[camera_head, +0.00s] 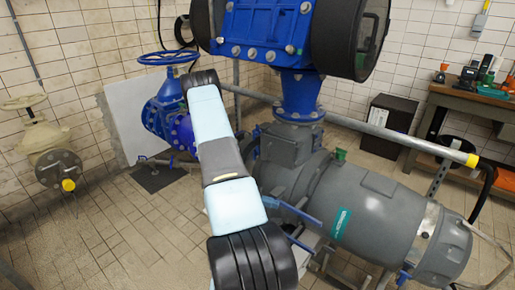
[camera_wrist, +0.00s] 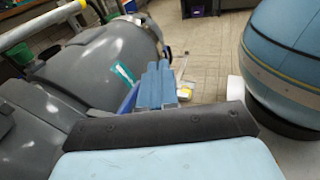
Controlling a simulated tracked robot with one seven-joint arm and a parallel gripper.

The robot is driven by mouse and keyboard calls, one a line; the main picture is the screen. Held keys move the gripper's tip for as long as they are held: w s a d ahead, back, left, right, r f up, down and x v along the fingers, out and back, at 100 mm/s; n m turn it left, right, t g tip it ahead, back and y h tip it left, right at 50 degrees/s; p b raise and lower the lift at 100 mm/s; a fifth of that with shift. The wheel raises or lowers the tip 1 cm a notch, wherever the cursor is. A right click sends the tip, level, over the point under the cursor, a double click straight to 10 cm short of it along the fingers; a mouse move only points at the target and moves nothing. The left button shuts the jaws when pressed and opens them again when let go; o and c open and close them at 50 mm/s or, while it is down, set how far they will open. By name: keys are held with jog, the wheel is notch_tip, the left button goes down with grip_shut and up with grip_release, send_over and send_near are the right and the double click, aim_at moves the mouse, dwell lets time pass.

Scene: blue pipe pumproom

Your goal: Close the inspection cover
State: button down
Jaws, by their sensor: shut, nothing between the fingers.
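My gripper (camera_wrist: 157,85) shows in the wrist view as narrow blue-grey fingers close together, with nothing seen between them. It lies in front of the grey pump motor (camera_wrist: 90,55). In the head view the gripper cannot be made out; my arm crosses the middle of the picture. No part is clearly recognisable as the inspection cover. A large blue housing (camera_head: 265,25) stands at the top of the head view, with a dark round end (camera_head: 350,38) on its right. Its upper part is cut off, so whether a cover there is open cannot be told.
The grey motor (camera_head: 345,205) fills the lower right, with a yellow-tipped rail (camera_head: 400,138) above it. A blue handwheel valve (camera_head: 165,95) and a beige valve (camera_head: 45,150) stand left. A workbench (camera_head: 465,105) and dark cabinet (camera_head: 388,125) stand behind. Tiled floor is clear lower left.

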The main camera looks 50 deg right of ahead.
jog(key=w+d+r+n+t+h, duration=0.2)
jog(key=w+d+n+t+h, duration=0.5)
jog(key=w+d+h, duration=0.25)
jog(key=w+r+n+t+h, duration=0.2)
jog(key=w+n+t, duration=0.75)
jog(key=w, duration=0.65)
jog(key=w+d+t, duration=0.1)
jog(key=w+d, duration=0.1)
jog(key=d, duration=1.2)
jog(key=shift+m+t, duration=0.35)
jog(key=shift+m, duration=0.1)
jog(key=shift+w+d, duration=0.1)
